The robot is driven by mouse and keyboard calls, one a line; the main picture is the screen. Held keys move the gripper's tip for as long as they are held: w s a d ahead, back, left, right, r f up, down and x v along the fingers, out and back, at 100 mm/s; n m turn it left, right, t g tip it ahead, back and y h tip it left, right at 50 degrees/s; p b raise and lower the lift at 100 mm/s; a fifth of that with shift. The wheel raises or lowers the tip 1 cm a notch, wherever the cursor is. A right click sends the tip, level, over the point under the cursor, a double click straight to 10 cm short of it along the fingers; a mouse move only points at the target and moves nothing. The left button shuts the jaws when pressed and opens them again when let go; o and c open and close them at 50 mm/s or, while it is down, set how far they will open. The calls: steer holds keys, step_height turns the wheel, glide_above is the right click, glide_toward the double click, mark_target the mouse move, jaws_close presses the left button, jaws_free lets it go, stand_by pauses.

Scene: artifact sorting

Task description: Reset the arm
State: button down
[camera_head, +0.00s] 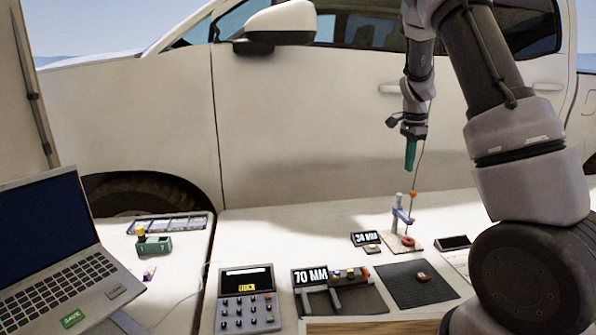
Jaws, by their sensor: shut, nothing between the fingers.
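My gripper (410,155) hangs at the end of my arm at the upper right, pointing down. Its teal fingers are shut with nothing between them. It is in the air above the white table (300,226), apart from everything on it. My arm rises from the lower right and bends down to the gripper.
A laptop (55,255) is at the left. A keypad device (247,300), a caliper with a "70 MM" display (311,276), a "34 MM" display (366,238) and a dark mat (405,290) with a small brown object (422,277) lie in front. A green holder (153,245) is left. A white car stands behind.

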steer(key=s+a+r+n+t+y, duration=0.2)
steer(key=s+a+r+n, duration=0.1)
steer(key=s+r, duration=0.45)
steer(key=s+a+r+n+t+y, duration=0.1)
steer(key=s+a+r+n, duration=0.1)
steer(key=s+r, duration=0.55)
steer(key=s+a+r+n+t, duration=0.1)
steer(key=s+a+r+n, duration=0.1)
steer(key=s, duration=0.6)
steer(key=s+a+r+n+t, duration=0.2)
steer(key=s+r+n, duration=0.1)
steer(key=s, duration=0.4)
steer(key=shift+s+a+n, duration=0.25)
steer(key=shift+s+n, duration=0.1)
steer(key=shift+n, duration=0.45)
